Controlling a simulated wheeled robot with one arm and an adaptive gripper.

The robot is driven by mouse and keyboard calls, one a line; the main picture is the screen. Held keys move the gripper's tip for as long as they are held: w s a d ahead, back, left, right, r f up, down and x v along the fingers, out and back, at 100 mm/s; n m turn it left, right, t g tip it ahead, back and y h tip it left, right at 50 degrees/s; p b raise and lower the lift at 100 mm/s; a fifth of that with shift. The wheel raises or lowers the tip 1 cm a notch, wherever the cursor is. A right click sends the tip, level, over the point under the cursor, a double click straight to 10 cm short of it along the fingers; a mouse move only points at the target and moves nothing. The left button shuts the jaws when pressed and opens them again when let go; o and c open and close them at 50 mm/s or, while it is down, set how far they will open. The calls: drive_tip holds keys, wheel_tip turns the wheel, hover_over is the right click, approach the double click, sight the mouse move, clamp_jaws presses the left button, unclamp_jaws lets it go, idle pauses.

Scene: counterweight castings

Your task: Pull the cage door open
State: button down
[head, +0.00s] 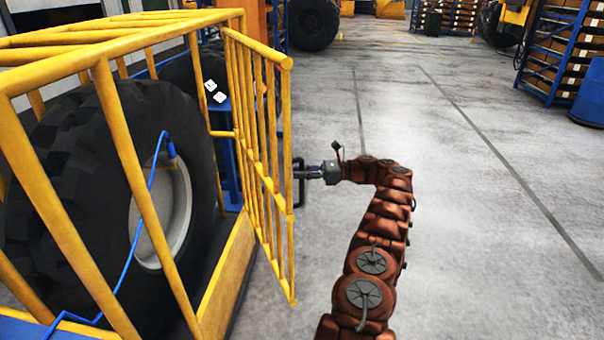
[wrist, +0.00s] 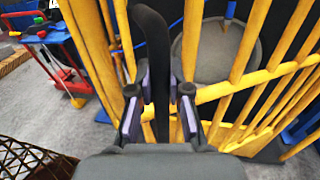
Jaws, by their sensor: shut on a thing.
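The yellow barred cage (head: 118,130) stands at the left of the head view. Its door (head: 262,150) is ajar, its near edge swung out to the right, with a gap between it and the cage base. A dark handle (head: 300,190) sticks out from the door's outer side. My gripper (head: 307,174) reaches this handle from the right. In the wrist view my gripper (wrist: 160,92) is shut on the dark handle bar (wrist: 153,42), which stands upright between the fingers, in front of the door's yellow bars (wrist: 193,40).
A large tyre (head: 70,180) with a blue hose (head: 128,255) is inside the cage. The grey floor (head: 480,230) to the right is clear. A blue rack (head: 541,55) and blue drum (head: 590,95) stand far right.

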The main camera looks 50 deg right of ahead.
idle(0.3)
drive_tip(key=c, duration=1.1)
unclamp_jaws()
wheel_tip(320, 180, up, 10)
